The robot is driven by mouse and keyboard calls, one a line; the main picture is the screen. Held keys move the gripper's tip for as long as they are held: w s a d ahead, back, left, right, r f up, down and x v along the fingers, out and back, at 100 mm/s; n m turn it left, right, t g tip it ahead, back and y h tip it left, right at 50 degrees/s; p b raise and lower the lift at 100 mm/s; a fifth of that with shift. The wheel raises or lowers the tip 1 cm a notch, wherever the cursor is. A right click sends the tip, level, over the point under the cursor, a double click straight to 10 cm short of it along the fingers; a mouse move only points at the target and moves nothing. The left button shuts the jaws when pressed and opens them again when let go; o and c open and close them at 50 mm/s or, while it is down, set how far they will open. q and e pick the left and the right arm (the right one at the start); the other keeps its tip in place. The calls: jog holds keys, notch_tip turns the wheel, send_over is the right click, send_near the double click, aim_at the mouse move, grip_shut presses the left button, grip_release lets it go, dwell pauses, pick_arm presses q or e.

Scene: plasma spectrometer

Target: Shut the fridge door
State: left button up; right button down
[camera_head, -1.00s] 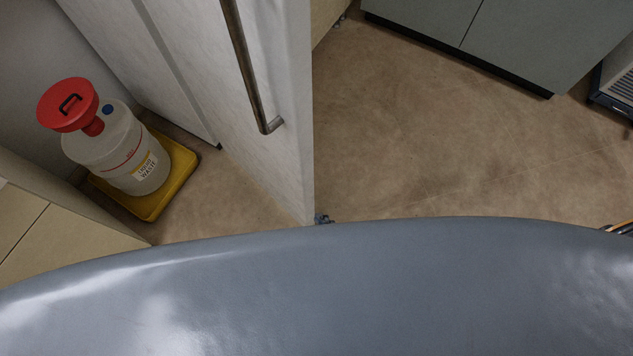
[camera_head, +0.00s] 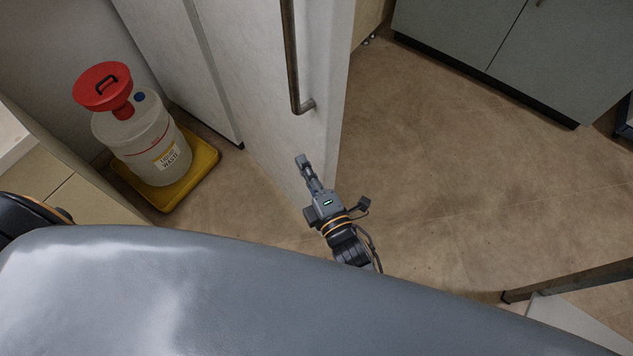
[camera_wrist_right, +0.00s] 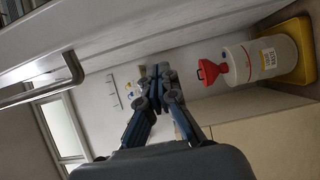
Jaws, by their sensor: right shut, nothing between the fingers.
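The white fridge door (camera_head: 255,95) stands upright in the upper middle of the head view and appears swung out over the floor. Its vertical metal handle (camera_head: 291,55) has its bent lower end above my right gripper (camera_head: 302,162). This gripper is shut and empty, beside the lower part of the door; I cannot tell whether it touches it. In the right wrist view the shut fingers (camera_wrist_right: 158,75) are in the middle, with the door (camera_wrist_right: 130,38) above them and the handle (camera_wrist_right: 35,95) to the left. My left gripper is out of view.
A liquid waste container (camera_head: 150,145) with a red funnel (camera_head: 103,87) stands in a yellow tray (camera_head: 207,160) left of the door. Grey cabinets (camera_head: 500,45) stand at the upper right. The brown floor (camera_head: 450,160) right of the door is clear.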

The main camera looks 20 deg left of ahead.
aim_at(318, 152)
jog(key=shift+w+d+p, duration=0.2)
jog(key=shift+w+d, duration=0.05)
jog(key=shift+w, duration=0.5)
jog(key=shift+w+d+p, duration=0.15)
jog(key=shift+w+d, duration=0.05)
jog(key=shift+w, duration=0.5)
jog(key=shift+w+d+p, duration=0.2)
jog(key=shift+w+d, duration=0.05)
jog(key=shift+w, duration=0.5)
jog(key=shift+w+d, duration=0.1)
